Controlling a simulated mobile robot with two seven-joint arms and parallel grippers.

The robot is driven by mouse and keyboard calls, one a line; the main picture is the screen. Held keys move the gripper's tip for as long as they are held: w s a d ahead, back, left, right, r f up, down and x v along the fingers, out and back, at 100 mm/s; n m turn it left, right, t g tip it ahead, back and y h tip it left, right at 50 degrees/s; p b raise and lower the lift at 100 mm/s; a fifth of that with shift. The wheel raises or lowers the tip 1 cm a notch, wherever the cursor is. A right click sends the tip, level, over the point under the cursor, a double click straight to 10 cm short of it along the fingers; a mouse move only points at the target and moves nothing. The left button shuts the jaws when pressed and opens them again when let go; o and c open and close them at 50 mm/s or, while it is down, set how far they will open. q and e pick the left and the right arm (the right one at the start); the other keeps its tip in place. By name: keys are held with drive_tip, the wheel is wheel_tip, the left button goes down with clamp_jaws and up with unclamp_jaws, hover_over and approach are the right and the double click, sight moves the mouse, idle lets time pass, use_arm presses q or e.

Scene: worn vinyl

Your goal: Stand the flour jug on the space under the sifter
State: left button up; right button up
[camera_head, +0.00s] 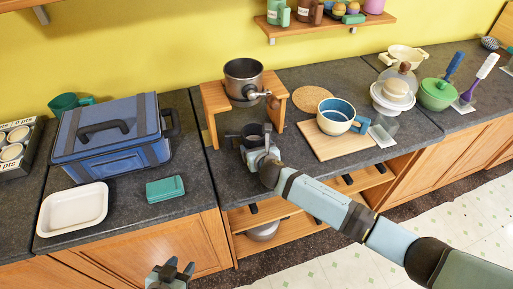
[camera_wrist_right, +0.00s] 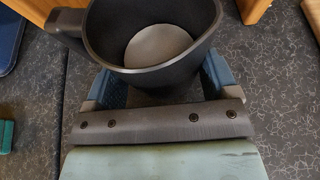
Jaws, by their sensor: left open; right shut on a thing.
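The flour jug (camera_head: 253,131) is a dark grey, open-topped jug, which fills the top of the right wrist view (camera_wrist_right: 152,50) with its opening toward the camera and a paler inner bottom. My right gripper (camera_head: 262,153) is shut on the jug's side, one finger on each side. The jug is about upright at the front of the wooden stand (camera_head: 212,108); I cannot tell whether it touches the counter. The metal sifter (camera_head: 243,82) sits in the top of the stand, above the space between its legs. My left gripper (camera_head: 170,271) is open and empty, low at the front.
A cutting board (camera_head: 328,143) with a blue-white pot (camera_head: 336,113) lies right of the stand. A blue toolbox-like case (camera_head: 112,140), a white tray (camera_head: 72,209) and a green box (camera_head: 165,188) are on the left.

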drive_tip(key=o, duration=0.9)
drive_tip(key=shift+s+d+r+p, duration=0.2)
drive_tip(key=shift+s+r+p, duration=0.1)
drive_tip(key=shift+s+p, duration=0.35)
drive_tip(key=shift+p+v, duration=1.7)
drive_tip(key=shift+v, duration=0.25)
drive_tip(key=shift+p+v, duration=0.6)
drive_tip(key=shift+v, duration=0.5)
use_arm(q)
drive_tip(key=shift+n, duration=0.3)
drive_tip(key=r, duration=0.2)
drive_tip(key=a+r, duration=0.1)
drive_tip(key=r, duration=0.1)
drive_tip(key=shift+r, duration=0.3)
use_arm(e)
drive_tip(key=shift+s, duration=0.2)
